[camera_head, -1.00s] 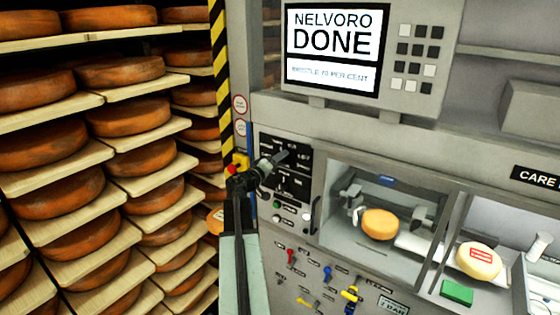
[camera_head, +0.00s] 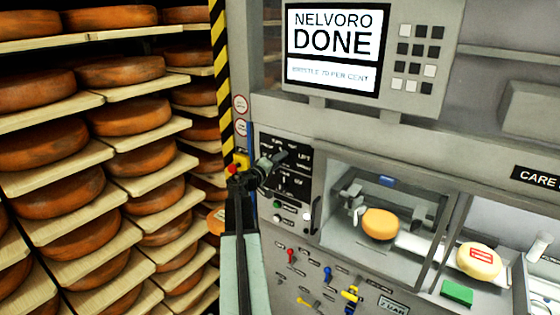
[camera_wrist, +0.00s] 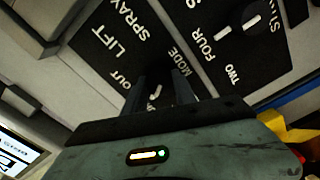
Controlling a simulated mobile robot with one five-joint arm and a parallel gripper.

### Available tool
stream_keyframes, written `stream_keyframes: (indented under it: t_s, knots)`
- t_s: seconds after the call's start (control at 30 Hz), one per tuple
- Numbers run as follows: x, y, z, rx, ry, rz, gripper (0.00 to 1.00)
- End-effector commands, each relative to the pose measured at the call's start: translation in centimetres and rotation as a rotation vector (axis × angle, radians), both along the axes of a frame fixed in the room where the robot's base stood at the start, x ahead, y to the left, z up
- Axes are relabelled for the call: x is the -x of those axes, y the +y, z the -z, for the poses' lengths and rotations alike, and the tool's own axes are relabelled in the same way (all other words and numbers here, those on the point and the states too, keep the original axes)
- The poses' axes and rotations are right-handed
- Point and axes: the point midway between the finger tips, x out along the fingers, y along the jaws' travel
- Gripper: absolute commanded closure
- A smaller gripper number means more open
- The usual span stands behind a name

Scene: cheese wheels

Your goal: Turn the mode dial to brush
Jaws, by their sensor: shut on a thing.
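The mode dial (camera_wrist: 155,92) is on a black panel, between my fingertips in the wrist view. Only a dark part with a short white mark shows; the rest is hidden. The white words LIFT, SPRAY, OUT and MODE show around it; I cannot read BRUSH. My gripper (camera_wrist: 158,85) is shut on the dial. In the head view my gripper (camera_head: 276,160) is at the black control panel (camera_head: 296,186) and covers the dial. I cannot tell which word the dial points to.
A second dial (camera_wrist: 253,13) with the words FOUR and TWO is close by. A screen (camera_head: 333,48) reads NELVORO DONE. Right of the panel, a cheese wheel (camera_head: 380,223) sits in a bay. Small coloured levers are below. Shelves of cheese wheels (camera_head: 135,115) fill the left.

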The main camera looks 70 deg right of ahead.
Motion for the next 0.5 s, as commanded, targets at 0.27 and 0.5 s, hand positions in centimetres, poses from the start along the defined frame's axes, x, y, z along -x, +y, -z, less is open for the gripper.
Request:
stream_keyframes:
  t_s: [0.27, 0.5]
  knots:
    - [0.06, 0.02, 0.04, -0.06, 0.221, 0.001, 1.0]
    - [0.09, 0.01, 0.03, -0.108, 0.403, 0.001, 1.0]
